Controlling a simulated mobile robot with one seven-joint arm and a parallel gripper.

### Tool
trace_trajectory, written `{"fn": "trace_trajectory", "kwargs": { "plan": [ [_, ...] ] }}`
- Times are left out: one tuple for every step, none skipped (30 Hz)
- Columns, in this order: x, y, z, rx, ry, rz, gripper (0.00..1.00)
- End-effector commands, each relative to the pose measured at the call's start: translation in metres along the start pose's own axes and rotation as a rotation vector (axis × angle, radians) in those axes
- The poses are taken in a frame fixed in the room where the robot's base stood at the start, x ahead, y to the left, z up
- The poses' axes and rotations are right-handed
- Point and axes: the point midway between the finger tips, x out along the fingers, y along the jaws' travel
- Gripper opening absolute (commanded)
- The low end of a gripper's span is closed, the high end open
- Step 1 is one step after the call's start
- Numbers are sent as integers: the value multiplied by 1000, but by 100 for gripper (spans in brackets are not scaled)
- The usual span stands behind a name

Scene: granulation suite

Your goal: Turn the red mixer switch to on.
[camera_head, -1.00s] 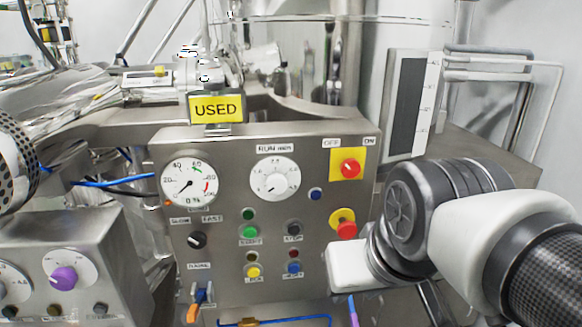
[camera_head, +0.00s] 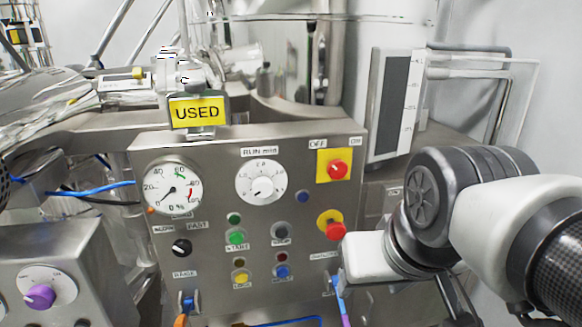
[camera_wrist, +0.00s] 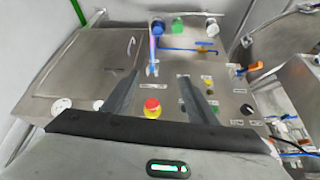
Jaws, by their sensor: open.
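The red mixer switch (camera_head: 337,169) is a round red knob on a square yellow plate, under OFF and ON labels at the panel's upper right. The pictures are too small to tell which way it points. In the head view my arm is right of and below it, with the fingers largely hidden. In the wrist view my gripper (camera_wrist: 163,82) is open and empty, its two dark fingers apart. A red button with a yellow base (camera_wrist: 152,108) shows between them. It looks like the red mushroom button (camera_head: 333,229) below the switch. I cannot make out the switch in the wrist view.
The steel panel (camera_head: 215,275) also carries a round gauge (camera_head: 172,188), a RUN min dial (camera_head: 262,184), a black selector (camera_head: 181,248) and several small buttons. A yellow USED sign (camera_head: 198,112) stands above it. A box with a purple knob (camera_head: 40,296) is at left.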

Motion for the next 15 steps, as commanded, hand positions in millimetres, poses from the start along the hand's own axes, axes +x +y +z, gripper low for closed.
{"fn": "trace_trajectory", "kwargs": {
  "plan": [
    [-5, 0, -13, -1, -2, -2, 53],
    [-10, 0, -23, -3, -4, -4, 53],
    [-18, 0, -39, -6, -8, -7, 53],
    [-25, 1, -53, -8, -11, -9, 53],
    [-32, 1, -67, -12, -16, -12, 53],
    [-41, 2, -88, -18, -25, -16, 53],
    [-48, 2, -103, -22, -31, -19, 53],
    [-55, 3, -119, -27, -37, -22, 53],
    [-63, 4, -139, -35, -44, -26, 53],
    [-70, 4, -153, -40, -49, -29, 53],
    [-75, 5, -167, -46, -54, -33, 53],
    [-82, 6, -185, -55, -60, -37, 53],
    [-87, 6, -198, -61, -64, -40, 53],
    [-91, 7, -209, -67, -69, -42, 53],
    [-95, 8, -223, -77, -75, -45, 53]
  ]
}}
